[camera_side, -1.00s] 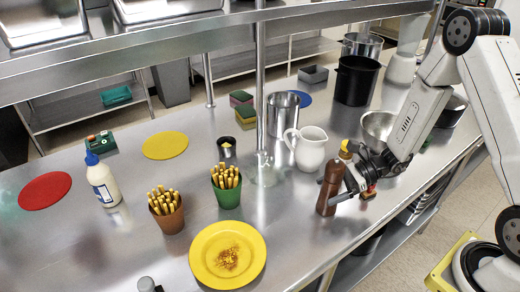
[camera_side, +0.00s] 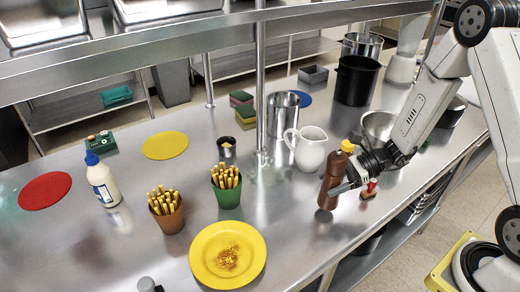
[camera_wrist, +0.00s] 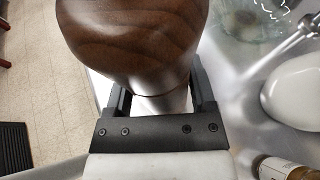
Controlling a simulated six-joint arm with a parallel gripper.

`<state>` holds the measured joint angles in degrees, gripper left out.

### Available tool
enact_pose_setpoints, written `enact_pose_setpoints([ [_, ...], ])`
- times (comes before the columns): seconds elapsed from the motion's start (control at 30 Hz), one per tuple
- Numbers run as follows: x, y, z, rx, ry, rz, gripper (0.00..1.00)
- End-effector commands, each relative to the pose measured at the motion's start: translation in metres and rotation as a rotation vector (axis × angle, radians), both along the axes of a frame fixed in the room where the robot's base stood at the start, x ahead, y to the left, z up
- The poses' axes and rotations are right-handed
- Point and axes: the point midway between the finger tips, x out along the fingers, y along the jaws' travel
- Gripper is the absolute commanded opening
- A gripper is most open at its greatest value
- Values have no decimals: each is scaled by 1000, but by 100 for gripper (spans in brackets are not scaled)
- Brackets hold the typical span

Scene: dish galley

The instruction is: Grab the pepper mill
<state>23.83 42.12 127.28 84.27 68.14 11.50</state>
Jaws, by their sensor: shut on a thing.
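The pepper mill (camera_side: 329,190) is dark brown wood and upright, near the right front edge of the steel counter in the side view. My gripper (camera_side: 338,187) reaches it from the right and is shut on its body. In the wrist view the mill's rounded brown wood (camera_wrist: 135,35) fills the top middle, between the two dark fingers of my gripper (camera_wrist: 160,98). Its lower end is hidden there. In the side view its base looks slightly above the counter, but the gap is hard to judge.
A white pitcher (camera_side: 311,150) stands behind the mill. A yellow-capped bottle (camera_side: 347,147) and a small red object (camera_side: 371,188) are close to my gripper. A yellow plate (camera_side: 205,268) and a green cup of fries (camera_side: 228,198) stand left. Counter between plate and mill is clear.

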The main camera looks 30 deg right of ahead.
Motion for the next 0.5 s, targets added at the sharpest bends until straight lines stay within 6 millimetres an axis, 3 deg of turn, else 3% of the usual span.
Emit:
enact_pose_setpoints([
  [0.5,1,0,60,-1,-5,0,0],
])
